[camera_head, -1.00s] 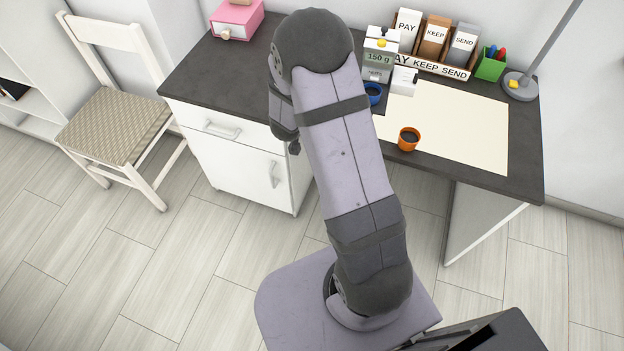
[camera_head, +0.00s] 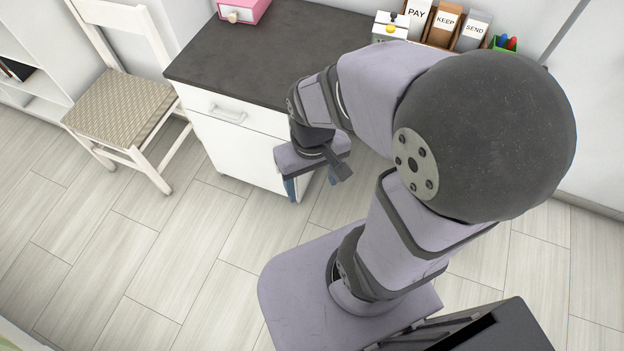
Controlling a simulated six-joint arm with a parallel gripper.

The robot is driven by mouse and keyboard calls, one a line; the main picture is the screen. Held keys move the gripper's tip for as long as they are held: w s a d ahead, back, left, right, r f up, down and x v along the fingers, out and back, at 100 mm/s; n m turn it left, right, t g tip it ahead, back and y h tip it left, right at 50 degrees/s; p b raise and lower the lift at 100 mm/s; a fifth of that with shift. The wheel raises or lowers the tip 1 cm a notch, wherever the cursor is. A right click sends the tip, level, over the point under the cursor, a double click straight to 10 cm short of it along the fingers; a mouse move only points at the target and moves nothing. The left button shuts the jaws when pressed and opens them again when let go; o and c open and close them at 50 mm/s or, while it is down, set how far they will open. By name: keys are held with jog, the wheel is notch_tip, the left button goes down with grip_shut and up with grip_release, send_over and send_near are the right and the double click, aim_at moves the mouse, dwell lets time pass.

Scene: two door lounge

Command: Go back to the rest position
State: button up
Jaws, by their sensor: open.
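My gripper (camera_head: 312,187) hangs in front of the white desk cabinet (camera_head: 232,146), pointing down with its blue-tipped fingers apart. I see nothing held between them. My arm is folded, with its large dark elbow at the right of the view. The elbow and upper links hide most of the right half of the desk.
The dark desk top (camera_head: 270,50) is bare on its left, with a pink box (camera_head: 243,10) at the back. PAY, KEEP and SEND files (camera_head: 445,24) and a green pen cup (camera_head: 505,43) stand behind my arm. A white chair (camera_head: 120,100) stands left; open floor lies in front.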

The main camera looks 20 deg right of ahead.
notch_tip(320, 180, up, 4)
jog(key=p, duration=0.4)
jog(key=shift+f, duration=0.1)
